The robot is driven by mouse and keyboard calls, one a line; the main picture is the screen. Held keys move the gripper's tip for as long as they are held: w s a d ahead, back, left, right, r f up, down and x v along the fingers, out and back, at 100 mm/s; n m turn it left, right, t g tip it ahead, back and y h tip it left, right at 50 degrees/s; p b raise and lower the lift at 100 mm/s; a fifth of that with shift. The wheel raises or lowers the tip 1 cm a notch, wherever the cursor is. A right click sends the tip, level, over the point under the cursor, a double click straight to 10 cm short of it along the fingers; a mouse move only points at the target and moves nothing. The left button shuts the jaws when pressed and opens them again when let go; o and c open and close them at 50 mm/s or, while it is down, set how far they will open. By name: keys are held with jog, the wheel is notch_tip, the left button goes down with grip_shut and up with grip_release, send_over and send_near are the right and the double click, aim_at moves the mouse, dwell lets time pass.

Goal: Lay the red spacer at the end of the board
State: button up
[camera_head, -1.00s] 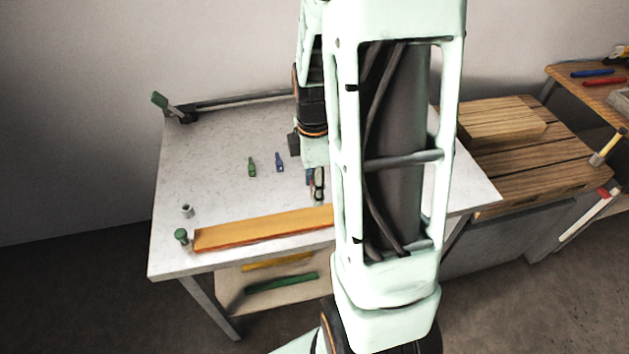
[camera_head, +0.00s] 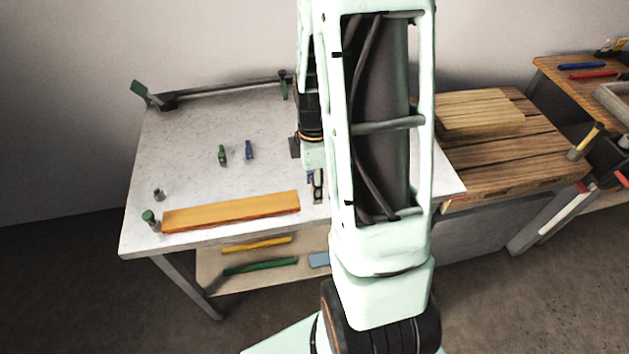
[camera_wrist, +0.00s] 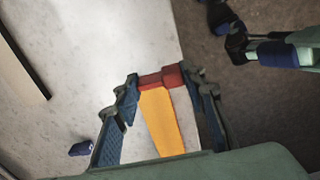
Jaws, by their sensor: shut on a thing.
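The red spacer (camera_wrist: 162,77) sits between the fingertips of my gripper (camera_wrist: 160,88) in the wrist view, held crosswise. My gripper is shut on it. The board is a long orange-yellow plank (camera_head: 232,211) lying along the front of the grey worktable. It also shows in the wrist view (camera_wrist: 163,125), its end right behind the spacer. In the head view my gripper (camera_head: 318,190) is just off the board's right end, low over the table; the spacer cannot be made out there. I cannot tell whether spacer and board touch.
The worktable (camera_head: 180,140) carries a green piece (camera_head: 222,155), a blue piece (camera_head: 249,150), a small grey cylinder (camera_head: 159,194) and a green-topped post (camera_head: 149,217) by the board's left end. A wooden pallet (camera_head: 510,150) stands at right. My arm hides the table's right part.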

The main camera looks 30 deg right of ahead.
aim_at(315, 208)
jog(key=shift+s+d, duration=0.1)
jog(key=shift+d, duration=0.05)
jog(key=shift+f, duration=0.1)
dwell(0.4)
jog(key=shift+f+b, duration=2.95)
jog(key=shift+f, duration=0.15)
jog(key=o, duration=0.8)
jog(key=shift+r, duration=0.15)
notch_tip(315, 208, up, 12)
jog(key=shift+f, duration=0.1)
